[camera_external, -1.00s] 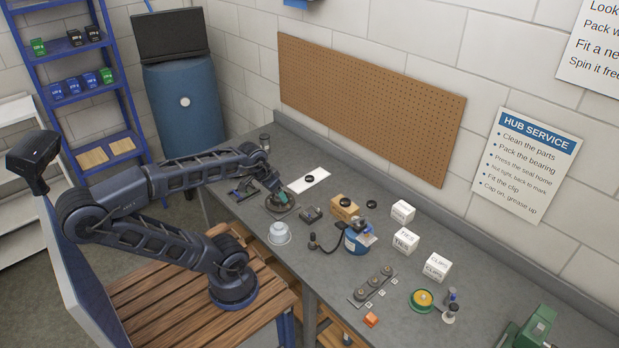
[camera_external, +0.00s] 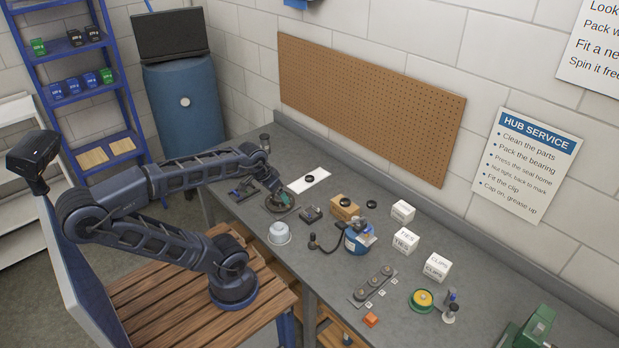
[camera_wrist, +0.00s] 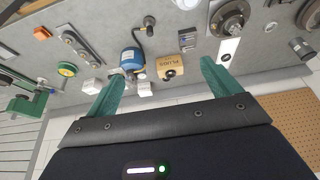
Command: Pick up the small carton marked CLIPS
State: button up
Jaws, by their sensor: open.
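The small white carton marked CLIPS (camera_external: 437,267) stands upright on the grey bench in the external view, at the right end of a row of three white cartons. In the wrist view, a white carton at the left (camera_wrist: 92,86), partly hidden by a finger, is probably it. My gripper (camera_external: 284,198) is over the far left part of the bench, well to the left of the carton. Its two teal fingers (camera_wrist: 162,70) are spread apart in the wrist view, with nothing held between them.
A carton marked TIES (camera_external: 405,241) and another white carton (camera_external: 402,211) stand beside CLIPS. A blue canister (camera_external: 357,241), a brown PLUGS box (camera_external: 345,208) and a white cup (camera_external: 279,233) lie between. A green-and-yellow round item (camera_external: 422,299) sits in front of CLIPS. The wall is behind.

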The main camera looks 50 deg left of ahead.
aim_at(438, 262)
jog(key=w+d+f+n+g+h, duration=0.2)
jog(key=w+d+f+n+h, duration=0.15)
jog(key=w+d, duration=0.8)
jog(key=w+d+f+n+g+h, duration=0.2)
jog(key=w+d+n+h, duration=0.25)
jog(key=w+d, duration=0.75)
jog(key=w+d+f+n+h, duration=0.3)
jog(key=w+d+f+n, duration=0.3)
jog(key=w+d+f, duration=0.4)
jog(key=w+d+f+n+h, duration=0.2)
jog(key=w+d+f+n, duration=0.3)
jog(key=w+d+f, duration=0.5)
jog(key=shift+t+h, duration=0.3)
jog(key=shift+s+d+f, duration=0.15)
jog(key=shift+d+f, duration=1.45)
jog(key=shift+d, duration=0.25)
jog(key=shift+s+d+f, duration=0.1)
jog(key=shift+d+f, duration=1.45)
jog(key=shift+d, duration=0.25)
jog(key=c, duration=1.1)
jog(key=shift+r, duration=0.15)
jog(key=shift+c, duration=0.2)
